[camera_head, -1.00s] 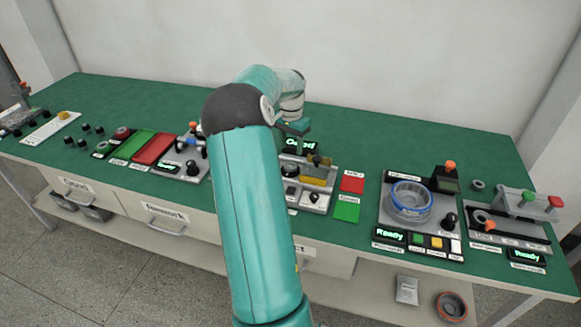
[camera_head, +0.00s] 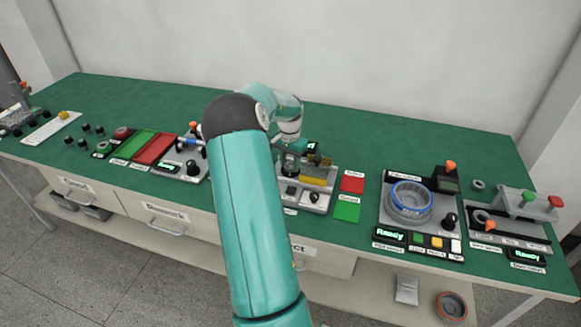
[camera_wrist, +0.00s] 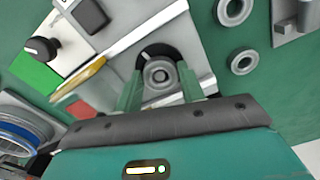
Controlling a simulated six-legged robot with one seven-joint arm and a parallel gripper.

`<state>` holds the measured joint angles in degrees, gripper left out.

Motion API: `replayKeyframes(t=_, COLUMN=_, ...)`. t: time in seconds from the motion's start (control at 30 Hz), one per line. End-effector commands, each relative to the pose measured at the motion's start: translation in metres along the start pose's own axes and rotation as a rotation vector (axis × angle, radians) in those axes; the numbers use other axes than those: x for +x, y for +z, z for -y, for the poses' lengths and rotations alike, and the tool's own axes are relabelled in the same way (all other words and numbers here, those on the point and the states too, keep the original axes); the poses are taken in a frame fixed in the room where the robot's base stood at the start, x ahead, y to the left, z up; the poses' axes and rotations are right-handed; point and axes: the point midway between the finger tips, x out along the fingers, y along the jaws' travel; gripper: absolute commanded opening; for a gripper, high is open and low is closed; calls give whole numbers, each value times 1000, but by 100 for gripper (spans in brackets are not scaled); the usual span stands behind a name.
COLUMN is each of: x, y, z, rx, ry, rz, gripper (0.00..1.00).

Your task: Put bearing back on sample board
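In the wrist view a grey bearing-like ring (camera_wrist: 160,74) sits in a dark round seat on a grey test station (camera_wrist: 196,62). The two green fingers of my gripper (camera_wrist: 160,80) stand on either side of it, apart; contact with it is not clear. In the head view my gripper (camera_head: 290,147) is low over the middle station (camera_head: 312,200), partly hidden by my arm. Two more grey rings, an upper one (camera_wrist: 233,9) and a lower one (camera_wrist: 243,62), lie on the green bench beside the station. I cannot identify a sample board with certainty.
A station with a blue ring (camera_head: 410,199) stands to the right, and a clamp station (camera_head: 512,212) at far right. Red (camera_head: 352,184) and green (camera_head: 346,211) pads lie beside the middle station. Left are another station (camera_head: 182,160) and a white board (camera_head: 50,128). The rear bench is clear.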

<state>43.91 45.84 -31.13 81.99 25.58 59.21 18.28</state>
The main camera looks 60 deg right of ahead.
Motion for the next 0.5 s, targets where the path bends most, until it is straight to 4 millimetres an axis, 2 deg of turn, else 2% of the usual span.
replayKeyframes(t=0.07, x=0, y=0, z=0, rx=0, ry=0, rz=0, gripper=16)
replayKeyframes(t=0.1, x=0, y=0, z=0, rx=0, ry=0, rz=0, gripper=12)
replayKeyframes(t=0.37, x=-2, y=0, z=0, rx=0, ry=0, rz=-1, gripper=12)
replayKeyframes(t=0.5, x=-11, y=0, z=0, rx=-1, ry=-1, rz=-1, gripper=12)
